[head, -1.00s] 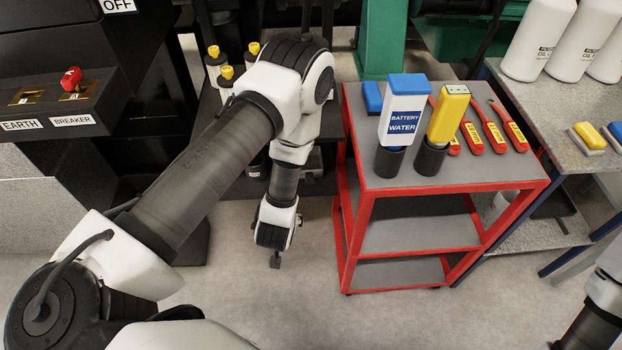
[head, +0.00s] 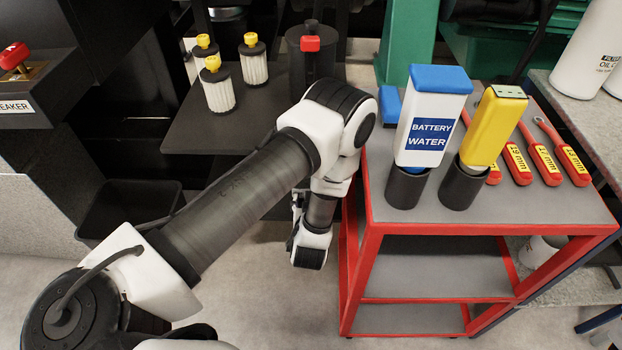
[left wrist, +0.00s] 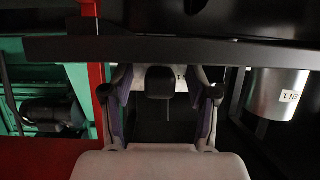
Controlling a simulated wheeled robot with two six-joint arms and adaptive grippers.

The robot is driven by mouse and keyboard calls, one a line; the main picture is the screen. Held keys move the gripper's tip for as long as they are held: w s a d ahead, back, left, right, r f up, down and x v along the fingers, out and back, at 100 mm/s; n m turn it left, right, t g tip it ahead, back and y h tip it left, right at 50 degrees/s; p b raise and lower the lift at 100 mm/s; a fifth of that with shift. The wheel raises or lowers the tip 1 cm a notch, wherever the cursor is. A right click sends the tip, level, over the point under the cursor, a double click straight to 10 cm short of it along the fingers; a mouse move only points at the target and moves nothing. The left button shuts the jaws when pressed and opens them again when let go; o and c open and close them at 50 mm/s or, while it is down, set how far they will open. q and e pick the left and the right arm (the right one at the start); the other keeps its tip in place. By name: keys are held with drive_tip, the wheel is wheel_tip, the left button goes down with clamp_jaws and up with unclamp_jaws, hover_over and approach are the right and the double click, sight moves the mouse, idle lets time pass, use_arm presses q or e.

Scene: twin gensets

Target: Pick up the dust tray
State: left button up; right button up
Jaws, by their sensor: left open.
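My left gripper (left wrist: 162,112) is open in the left wrist view, one finger at each side. A dark block with a rounded knob (left wrist: 159,82) shows between the fingers, with a pale lettered label partly behind it. I cannot tell whether this is the dust tray, or whether the fingers touch it. In the head view my left wrist hangs low between the dark shelf and the red cart; its fingertips are hidden there. No thing is clearly recognisable as the dust tray in the head view. My right gripper is not in view.
The red cart (head: 435,241) stands close right of my left arm, bearing a battery water bottle (head: 432,115), a yellow bottle (head: 494,125) and wrenches. A dark shelf (head: 205,135) holds filters. A dark bar (left wrist: 160,50) crosses above the fingers. A metal cylinder (left wrist: 278,92) is at right.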

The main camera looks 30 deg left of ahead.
use_arm(q)
drive_tip(key=shift+s+d+r, duration=0.15)
drive_tip(key=shift+r, duration=0.15)
drive_tip(key=shift+s+d+r, duration=0.1)
drive_tip(key=shift+s+r, duration=0.15)
drive_tip(key=shift+r, duration=0.05)
drive_tip(key=shift+c, duration=1.4)
drive_tip(key=c, duration=0.6)
drive_tip(key=shift+f, duration=0.15)
clamp_jaws()
